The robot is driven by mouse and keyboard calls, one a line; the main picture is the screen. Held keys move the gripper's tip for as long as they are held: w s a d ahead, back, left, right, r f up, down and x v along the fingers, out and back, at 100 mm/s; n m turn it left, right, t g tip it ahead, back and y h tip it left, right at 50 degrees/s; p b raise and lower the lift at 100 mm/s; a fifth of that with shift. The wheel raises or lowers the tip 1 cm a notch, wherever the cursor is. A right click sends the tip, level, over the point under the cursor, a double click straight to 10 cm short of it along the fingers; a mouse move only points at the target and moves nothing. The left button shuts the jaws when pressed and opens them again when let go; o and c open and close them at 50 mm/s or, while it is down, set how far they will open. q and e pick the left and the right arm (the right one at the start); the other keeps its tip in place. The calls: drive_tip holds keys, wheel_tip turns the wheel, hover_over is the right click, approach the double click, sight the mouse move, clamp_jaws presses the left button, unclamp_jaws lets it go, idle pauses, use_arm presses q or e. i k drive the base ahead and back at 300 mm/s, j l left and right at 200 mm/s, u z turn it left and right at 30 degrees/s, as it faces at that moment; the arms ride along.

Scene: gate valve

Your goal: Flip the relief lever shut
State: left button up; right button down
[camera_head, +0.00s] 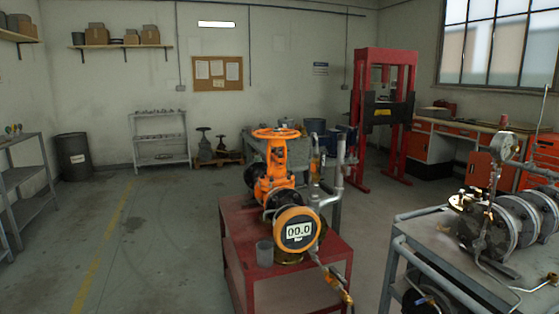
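An orange gate valve (268,172) with an orange handwheel (275,133) stands upright on a red table (238,235) in the middle. A round orange gauge (298,230) on its near side reads 00.0. Grey piping (337,180) rises at its right, with a small orange-yellow part (315,163) beside it. A brass fitting (333,285) hangs on a line at the table's front right. Which of these small parts is the relief lever, and whether it is open or shut, I cannot tell at this size. Neither of my grippers is in view.
A grey cup (264,254) stands left of the gauge. A grey bench (424,257) with flanged pipework (490,225) and a dial gauge (503,146) is at the right. A red press frame (361,120) stands behind. The floor left of the red table is clear.

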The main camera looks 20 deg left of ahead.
sight(321, 170)
drive_tip(key=i+j+u, duration=0.2)
drive_tip(key=i+u, duration=0.15)
drive_tip(key=i+j+z, duration=0.2)
drive_tip(key=j+z, duration=0.15)
drive_tip(key=i+j+z, duration=0.15)
drive_tip(key=j+z, duration=0.25)
